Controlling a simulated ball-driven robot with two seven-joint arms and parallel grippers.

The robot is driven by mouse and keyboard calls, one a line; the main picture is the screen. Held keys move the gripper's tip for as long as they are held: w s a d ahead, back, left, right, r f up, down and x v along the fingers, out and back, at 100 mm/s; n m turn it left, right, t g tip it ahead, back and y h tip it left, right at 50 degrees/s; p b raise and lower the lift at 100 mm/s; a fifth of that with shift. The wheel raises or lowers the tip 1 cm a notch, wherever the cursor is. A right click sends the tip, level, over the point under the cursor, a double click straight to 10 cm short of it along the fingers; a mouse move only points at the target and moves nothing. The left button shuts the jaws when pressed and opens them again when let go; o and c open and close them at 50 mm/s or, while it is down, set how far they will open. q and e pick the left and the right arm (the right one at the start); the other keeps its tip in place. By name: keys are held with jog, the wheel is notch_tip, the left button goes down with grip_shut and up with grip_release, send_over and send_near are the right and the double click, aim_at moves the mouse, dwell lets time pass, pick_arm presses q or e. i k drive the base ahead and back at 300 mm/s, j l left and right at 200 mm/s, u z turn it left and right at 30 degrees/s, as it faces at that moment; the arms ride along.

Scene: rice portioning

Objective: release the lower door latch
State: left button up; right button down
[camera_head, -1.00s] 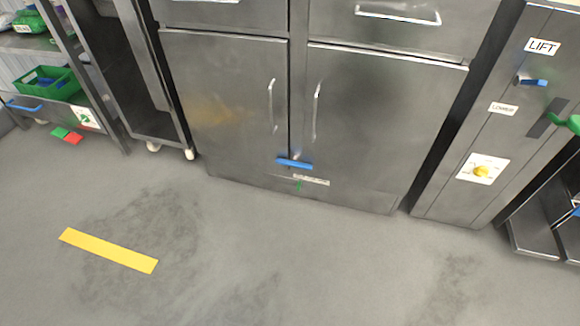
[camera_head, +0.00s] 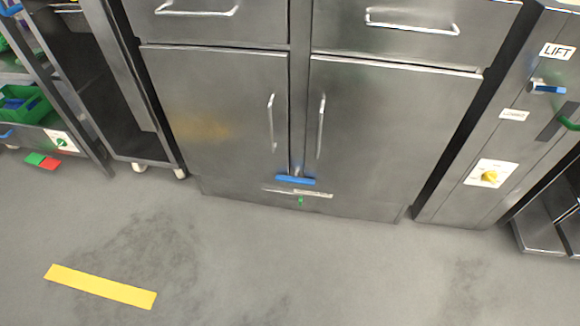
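A blue latch bar (camera_head: 295,180) lies across the foot of the seam between two steel cabinet doors, the left door (camera_head: 215,115) and the right door (camera_head: 385,130). It looks nearly level. A pale label strip (camera_head: 312,194) sits just below it, with a small green mark (camera_head: 301,201) under the strip. Both doors are shut, each with an upright bar handle beside the seam. Neither of my grippers shows in the head view.
A steel panel marked LIFT (camera_head: 557,51) stands at the right with a blue lever (camera_head: 547,89) and a yellow knob (camera_head: 490,176). A wheeled rack (camera_head: 145,165) and shelves with a green crate (camera_head: 28,105) stand left. The grey floor is clear, with a yellow strip (camera_head: 100,286).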

aim_at(295, 179)
jog(key=i+j, duration=1.15)
jog(key=j+z, duration=0.05)
jog(key=j, duration=0.05)
